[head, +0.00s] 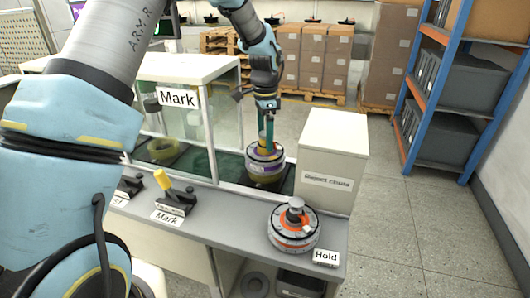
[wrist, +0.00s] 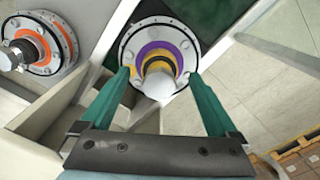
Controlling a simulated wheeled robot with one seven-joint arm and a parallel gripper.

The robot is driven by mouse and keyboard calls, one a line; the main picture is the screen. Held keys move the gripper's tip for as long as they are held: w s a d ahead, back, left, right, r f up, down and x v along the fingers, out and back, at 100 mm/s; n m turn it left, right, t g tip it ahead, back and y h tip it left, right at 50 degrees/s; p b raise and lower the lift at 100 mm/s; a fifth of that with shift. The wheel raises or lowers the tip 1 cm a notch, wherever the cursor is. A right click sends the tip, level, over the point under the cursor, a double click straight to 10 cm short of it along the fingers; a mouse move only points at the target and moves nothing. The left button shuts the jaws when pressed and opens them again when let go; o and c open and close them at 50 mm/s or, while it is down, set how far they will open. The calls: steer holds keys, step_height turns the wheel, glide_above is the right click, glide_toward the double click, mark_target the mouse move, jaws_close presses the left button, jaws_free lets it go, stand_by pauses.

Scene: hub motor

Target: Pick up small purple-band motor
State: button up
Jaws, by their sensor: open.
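The purple-band motor (head: 265,165) sits on the dark green surface of the marking station, below my gripper (head: 265,138). In the wrist view the motor (wrist: 149,50) is a round grey flange with a purple ring, a yellow part and a pale shaft end. My gripper (wrist: 157,95) is open, with one green finger on each side of the shaft. I cannot tell whether the fingers touch the motor. An orange-band motor (head: 294,228) stands on the counter near the "Hold" label, and it also shows in the wrist view (wrist: 38,45).
A yellow-handled lever (head: 170,190) is on the counter. A yellowish ring (head: 163,149) lies inside the station. A blue shelf rack (head: 397,85) is at right.

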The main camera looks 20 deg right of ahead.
steer(key=shift+f, duration=1.2)
jaws_close()
steer(key=shift+r, duration=0.15)
